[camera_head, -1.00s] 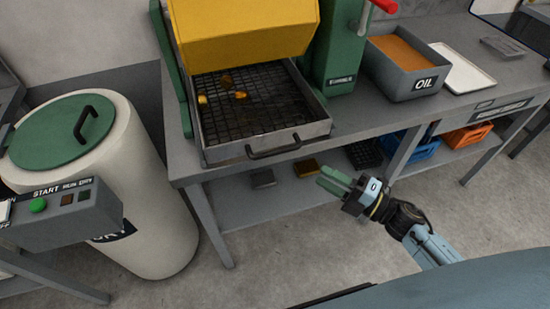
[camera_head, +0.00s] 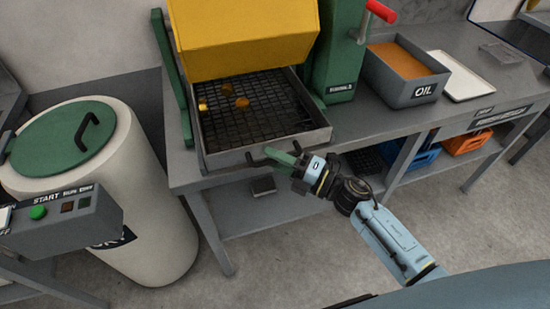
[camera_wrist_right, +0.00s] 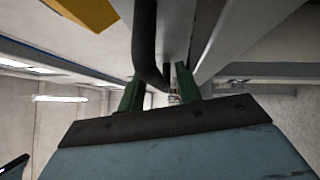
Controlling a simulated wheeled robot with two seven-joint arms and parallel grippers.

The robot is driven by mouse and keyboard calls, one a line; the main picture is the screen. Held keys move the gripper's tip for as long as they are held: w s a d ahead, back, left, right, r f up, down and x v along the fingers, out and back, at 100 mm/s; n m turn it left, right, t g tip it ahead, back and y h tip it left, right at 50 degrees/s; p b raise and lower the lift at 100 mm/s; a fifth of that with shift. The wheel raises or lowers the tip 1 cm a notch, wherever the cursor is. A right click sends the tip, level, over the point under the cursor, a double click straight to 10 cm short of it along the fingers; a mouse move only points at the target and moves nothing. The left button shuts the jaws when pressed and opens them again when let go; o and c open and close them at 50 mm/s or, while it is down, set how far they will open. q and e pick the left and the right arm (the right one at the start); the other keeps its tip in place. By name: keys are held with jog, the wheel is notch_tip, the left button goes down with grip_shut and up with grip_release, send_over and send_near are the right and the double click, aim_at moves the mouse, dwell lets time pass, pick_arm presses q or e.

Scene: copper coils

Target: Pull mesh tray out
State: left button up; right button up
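The mesh tray (camera_head: 225,160) sits under the yellow hood of the green machine, its metal front wall at the bench edge. A few copper-coloured pieces (camera_head: 242,103) lie on its dark mesh. Its dark bar handle (camera_head: 252,158) is on the front wall, partly hidden by my right gripper (camera_head: 277,158). The green fingers are at the handle in the head view. In the right wrist view the fingers (camera_wrist_right: 160,88) stand apart, with the dark handle (camera_wrist_right: 145,45) reaching down between them. Whether they touch it I cannot tell. My left gripper is not in view.
An oil bin (camera_head: 408,75) and a white tray (camera_head: 460,75) stand on the bench to the right. A white drum with a green lid (camera_head: 65,138) and a start panel (camera_head: 55,212) are at left. Blue and orange crates (camera_head: 467,138) sit on the lower shelf.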

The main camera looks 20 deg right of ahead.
jog(key=shift+w+a, duration=0.1)
jog(key=shift+a, duration=0.05)
jog(key=shift+c, duration=0.2)
grip_shut()
